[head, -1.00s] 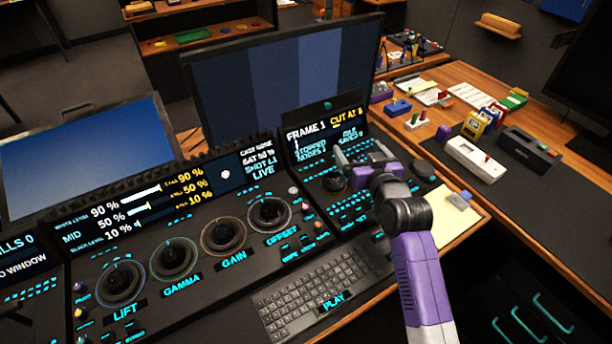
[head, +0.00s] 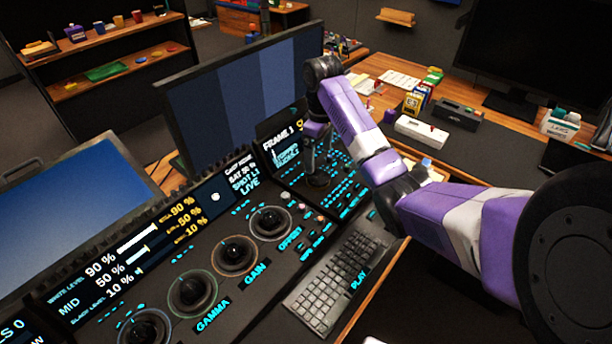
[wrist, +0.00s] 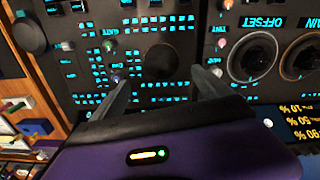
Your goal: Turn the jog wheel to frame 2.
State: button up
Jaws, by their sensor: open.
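A dark round wheel (wrist: 166,60), which looks like the jog wheel, lies on the black panel among small lit keys. It shows between my gripper's fingertips (wrist: 160,78) in the wrist view. My gripper (head: 313,158) points down over this part of the panel in the head view, its fingers apart and empty. I cannot tell whether the fingertips touch the wheel or are above it.
Another dark round control (wrist: 28,32) is at the wrist view's left edge. The OFFSET dial (head: 270,224) and GAIN dial (head: 235,255) stand to the left. A keyboard (head: 338,275) lies in front, and a large monitor (head: 240,95) rises behind.

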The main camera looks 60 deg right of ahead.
aim_at(318, 176)
jog(key=shift+s+a+f, duration=0.15)
jog(key=shift+a+f, duration=0.1)
jog(key=shift+f, duration=0.05)
jog(key=shift+f+b, duration=0.6)
jog(key=shift+f, duration=3)
jog(key=shift+c, duration=0.5)
jog(key=c, duration=1.3)
jog(key=shift+r+p, duration=0.1)
jog(key=shift+p, duration=0.3)
